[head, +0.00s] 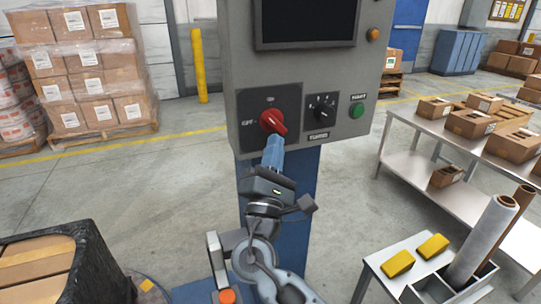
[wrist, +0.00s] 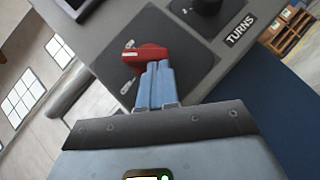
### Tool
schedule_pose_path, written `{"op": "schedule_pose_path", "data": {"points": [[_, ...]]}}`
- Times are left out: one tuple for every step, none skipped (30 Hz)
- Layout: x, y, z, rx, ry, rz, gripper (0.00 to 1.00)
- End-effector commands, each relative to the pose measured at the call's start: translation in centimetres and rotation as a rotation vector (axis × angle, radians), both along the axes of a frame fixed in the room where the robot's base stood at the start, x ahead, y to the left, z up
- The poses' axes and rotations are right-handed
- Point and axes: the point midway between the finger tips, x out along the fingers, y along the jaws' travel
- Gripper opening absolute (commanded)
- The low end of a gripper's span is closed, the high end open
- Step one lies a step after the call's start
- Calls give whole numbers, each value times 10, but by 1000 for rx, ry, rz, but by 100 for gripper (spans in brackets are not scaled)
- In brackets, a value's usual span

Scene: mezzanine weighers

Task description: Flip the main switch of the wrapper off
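The main switch (head: 271,121) is a red rotary knob on a dark plate of the wrapper's grey control box (head: 232,75). A label reading OFF is left of it and another label, apparently ON, is above it. In the wrist view the red switch (wrist: 147,53) has its bar pointing left, between the two label marks and nearer the upper one. My gripper (head: 274,138) is at the switch from below. Its blue fingers (wrist: 155,66) lie side by side, shut, with the tips overlapping the knob's lower edge. I cannot tell whether they touch it. The tips partly hide the knob.
A black selector (head: 321,108) labelled TURNS and a green button (head: 357,111) sit right of the switch. A dark screen (head: 305,22) is above. A metal table (head: 400,150) with cartons stands right, a small bench (head: 385,285) front right, and a wrapped pallet (head: 85,75) back left.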

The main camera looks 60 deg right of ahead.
Motion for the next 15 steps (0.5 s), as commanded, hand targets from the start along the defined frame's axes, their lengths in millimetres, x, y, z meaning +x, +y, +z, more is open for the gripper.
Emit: {"op": "schedule_pose_path", "data": {"points": [[-2, -2, -5, -28, 18, -1, 0], [-2, -3, -5, -46, 30, -2, 0], [-3, -4, -5, -70, 46, -1, 0], [-3, -4, -5, -88, 58, -2, 0], [-4, -5, -5, -106, 71, 0, 0], [-4, -6, -6, -130, 87, 0, 0], [-5, -7, -6, -148, 100, -1, 0], [-5, -7, -6, -167, 112, 0, 0], [-6, -8, -6, -189, 127, 0, 0], [-7, -9, -5, -207, 139, 0, 0], [-7, -10, -5, -224, 150, -1, 0], [-8, -11, -5, -246, 166, -1, 0], [-8, -11, -5, -262, 177, -1, 0], [-8, -12, -5, -273, 183, -1, 0], [-9, -13, -4, -269, 179, -1, 0]]}}
